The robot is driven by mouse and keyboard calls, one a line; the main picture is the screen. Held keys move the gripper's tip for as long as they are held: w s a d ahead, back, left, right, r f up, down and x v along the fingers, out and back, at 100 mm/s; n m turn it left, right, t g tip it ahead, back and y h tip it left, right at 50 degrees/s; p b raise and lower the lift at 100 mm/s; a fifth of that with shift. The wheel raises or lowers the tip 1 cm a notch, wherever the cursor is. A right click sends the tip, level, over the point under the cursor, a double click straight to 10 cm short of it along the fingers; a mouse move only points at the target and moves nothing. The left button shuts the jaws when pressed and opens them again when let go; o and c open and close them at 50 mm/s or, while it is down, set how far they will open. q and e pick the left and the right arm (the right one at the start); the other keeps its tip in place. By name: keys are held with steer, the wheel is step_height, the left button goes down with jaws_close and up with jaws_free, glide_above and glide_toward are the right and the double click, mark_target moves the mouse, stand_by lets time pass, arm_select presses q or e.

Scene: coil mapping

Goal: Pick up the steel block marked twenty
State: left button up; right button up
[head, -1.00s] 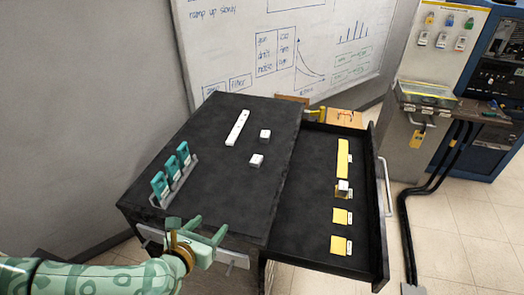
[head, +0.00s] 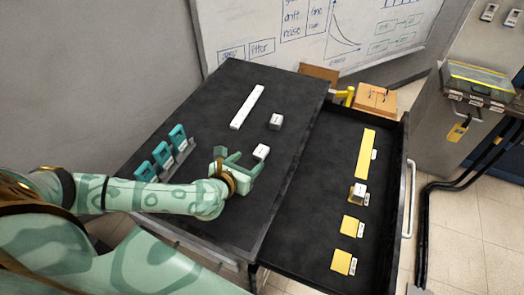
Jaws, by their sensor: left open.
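Two small pale blocks sit on the dark cabinet top in the head view. The nearer block (head: 261,152) is just beyond the fingertips of my left gripper (head: 238,157), which is open and empty over the cabinet top. The farther block (head: 275,121) stands behind it, to the right. A third block (head: 358,195) sits on a yellow patch in the open drawer. The blocks' markings are too small to read, so I cannot tell which is marked twenty. My right gripper is not in view.
A long white bar (head: 247,106) lies at the back of the cabinet top (head: 190,115). Teal items in a rack (head: 165,160) stand at its left edge. The open drawer (head: 310,190) on the right holds yellow patches with labels. A whiteboard (head: 300,30) stands behind.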

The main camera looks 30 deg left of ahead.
mark_target(261, 150)
arm_select(q)
steer(key=x, duration=0.3)
steer(key=shift+w+f, duration=0.15)
steer(key=shift+w, duration=0.1)
steer(key=shift+w+f, duration=0.2)
steer(key=shift+w, duration=0.35)
steer(key=x, duration=0.4)
steer(key=shift+w+f+b, duration=0.25)
steer(key=shift+w+b, duration=0.05)
steer(key=shift+w, duration=0.05)
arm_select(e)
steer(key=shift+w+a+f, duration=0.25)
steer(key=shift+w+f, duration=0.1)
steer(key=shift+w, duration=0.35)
arm_select(q)
steer(key=shift+s, duration=0.15)
steer(key=shift+c, duration=0.4)
steer(key=c, duration=1)
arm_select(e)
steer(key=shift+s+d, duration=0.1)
